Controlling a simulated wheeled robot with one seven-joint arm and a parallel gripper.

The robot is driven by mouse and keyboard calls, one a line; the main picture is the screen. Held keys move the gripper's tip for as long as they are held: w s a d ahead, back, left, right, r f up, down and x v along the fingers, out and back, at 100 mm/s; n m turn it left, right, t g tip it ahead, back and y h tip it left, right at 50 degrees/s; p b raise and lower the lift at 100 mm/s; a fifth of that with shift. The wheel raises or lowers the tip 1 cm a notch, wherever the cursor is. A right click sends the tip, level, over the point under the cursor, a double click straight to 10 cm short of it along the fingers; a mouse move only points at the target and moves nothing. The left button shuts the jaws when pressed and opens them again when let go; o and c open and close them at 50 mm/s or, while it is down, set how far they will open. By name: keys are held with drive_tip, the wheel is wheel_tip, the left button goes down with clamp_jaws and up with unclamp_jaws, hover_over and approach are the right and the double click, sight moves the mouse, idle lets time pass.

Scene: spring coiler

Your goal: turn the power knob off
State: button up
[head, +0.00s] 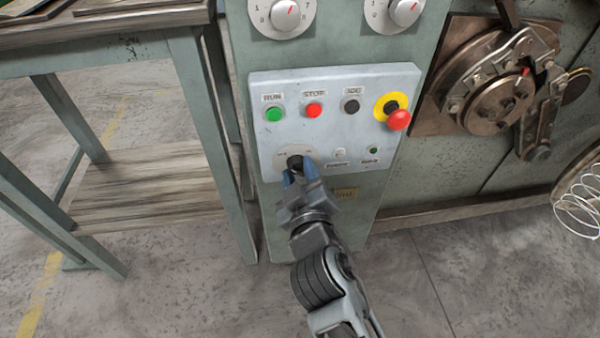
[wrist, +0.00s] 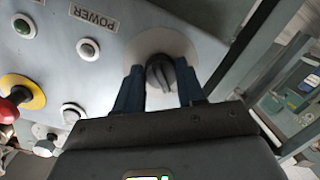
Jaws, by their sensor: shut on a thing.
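The power knob (head: 295,162) is a small black rotary knob on a pale round plate, at the lower left of the grey control panel (head: 334,82). In the wrist view the black knob (wrist: 160,74) sits between my blue fingertips, and its ridge looks slightly tilted. My gripper (head: 300,173) is at the panel, with its fingers shut on the knob, one on each side; it also shows in the wrist view (wrist: 160,90). The fingers hide part of the knob and its plate in the head view, so its exact setting cannot be read.
Above the knob are a green RUN button (head: 274,114), a red STOP button (head: 314,110), a black JOG button (head: 352,106) and a red emergency stop (head: 399,119) on yellow. Two dials (head: 286,14) sit higher. A workbench (head: 190,70) stands left; machinery (head: 500,100) is right.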

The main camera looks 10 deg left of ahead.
drive_tip(key=o, duration=1)
drive_tip(key=shift+o, duration=0.2)
drive_tip(key=f+p+v, duration=0.1)
drive_tip(key=v, duration=0.6)
drive_tip(key=shift+s+r, duration=0.35)
drive_tip(key=shift+r, duration=0.15)
drive_tip(key=shift+d, duration=0.15)
